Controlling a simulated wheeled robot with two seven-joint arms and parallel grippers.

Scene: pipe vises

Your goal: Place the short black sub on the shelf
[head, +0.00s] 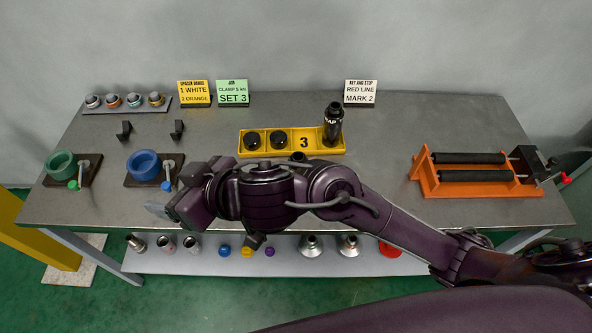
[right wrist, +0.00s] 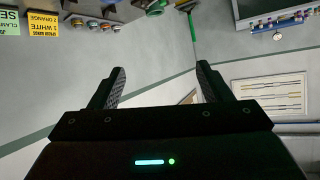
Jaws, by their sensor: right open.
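Two short black round pieces (head: 253,140) and (head: 278,139) sit in a yellow tray (head: 296,154) marked 3 at the middle of the table; I cannot tell which is the short black sub. A taller black cylinder (head: 333,124) stands upright at the tray's right end. The shelf (head: 300,265) is the pale lower board under the table, partly hidden by my arm. My right gripper (head: 158,210) is above the table's front left edge, left of the tray and apart from it. In the right wrist view its fingers (right wrist: 160,85) are spread with nothing between them. My left gripper is out of view.
A green ring (head: 61,164) and a blue ring (head: 144,165) stand on dark plates at the left. An orange roller stand (head: 474,189) is at the right. The shelf holds silver cups (head: 165,244), coloured knobs (head: 247,251) and silver cones (head: 311,245).

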